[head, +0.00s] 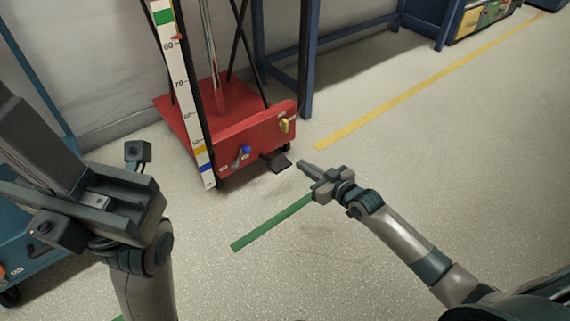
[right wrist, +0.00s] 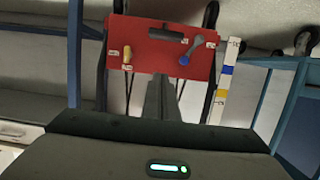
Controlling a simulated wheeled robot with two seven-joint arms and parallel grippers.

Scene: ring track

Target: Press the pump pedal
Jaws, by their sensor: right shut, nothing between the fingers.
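The pump pedal (head: 277,162) is a small dark plate low at the front of the red cart base (head: 262,132). In the right wrist view the pedal (right wrist: 166,33) is a dark bar on the red panel, beyond my fingers. My right gripper (head: 303,164) is shut and empty, its fingertips just right of the pedal in the head view, seemingly apart from it. Its shut fingers also show in the right wrist view (right wrist: 161,98). My left gripper (head: 95,200) is large at the left, away from the pedal; its finger opening is unclear.
A blue knob (head: 245,151) and a yellow handle (head: 284,125) stick out beside the pedal. A numbered scale (head: 182,85) rises at the cart's left. A green floor stripe (head: 270,224) and a yellow one (head: 420,87) mark open floor. A blue cart (head: 22,262) stands at left.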

